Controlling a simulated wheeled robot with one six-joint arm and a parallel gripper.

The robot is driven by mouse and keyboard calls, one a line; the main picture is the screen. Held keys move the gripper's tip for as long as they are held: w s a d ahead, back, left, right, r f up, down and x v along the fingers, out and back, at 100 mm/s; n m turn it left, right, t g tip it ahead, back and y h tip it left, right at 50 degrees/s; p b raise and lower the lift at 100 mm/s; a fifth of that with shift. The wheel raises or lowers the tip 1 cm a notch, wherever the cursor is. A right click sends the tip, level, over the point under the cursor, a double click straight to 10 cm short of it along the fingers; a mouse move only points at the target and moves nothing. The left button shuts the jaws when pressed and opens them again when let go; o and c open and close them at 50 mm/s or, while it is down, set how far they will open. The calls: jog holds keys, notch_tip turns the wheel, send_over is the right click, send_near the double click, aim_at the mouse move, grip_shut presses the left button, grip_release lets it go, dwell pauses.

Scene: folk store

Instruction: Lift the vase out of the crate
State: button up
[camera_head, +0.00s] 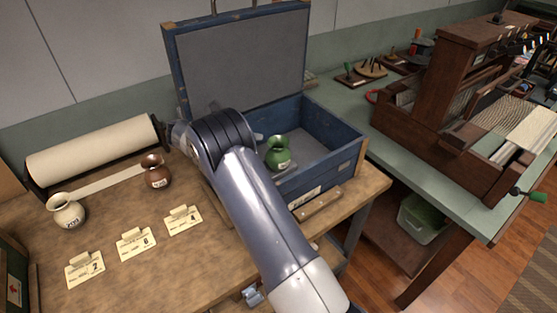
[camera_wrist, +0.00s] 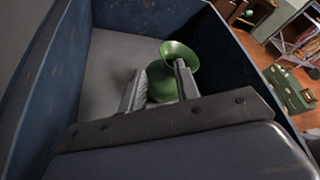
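The green vase (camera_head: 278,153) stands inside the open blue crate (camera_head: 340,150), near its left part. In the wrist view the vase (camera_wrist: 163,88) shows its flared mouth and round body ahead of my gripper (camera_wrist: 160,85). The two fingers are apart, one to each side of the vase in that picture. The right finger covers part of the vase; I see no clear grip on it. In the head view my arm hides the gripper and the crate's left part.
The crate's lid (camera_head: 245,60) stands open at the back. A cream vase (camera_head: 66,211) and a brown vase (camera_head: 156,172) stand left on the wooden table, behind several number cards (camera_head: 136,243). A paper roll (camera_head: 93,150) lies behind. A loom (camera_head: 440,100) is at right.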

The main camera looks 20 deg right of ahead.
aim_at(277, 138)
jog(key=x, duration=0.1)
jog(key=p+x, duration=0.1)
jog(key=x, duration=0.2)
jog(key=shift+s+d, duration=0.35)
jog(key=shift+d, duration=0.05)
jog(key=shift+d+f, duration=0.2)
jog(key=shift+d, duration=0.3)
jog(key=shift+c, duration=0.4)
grip_shut()
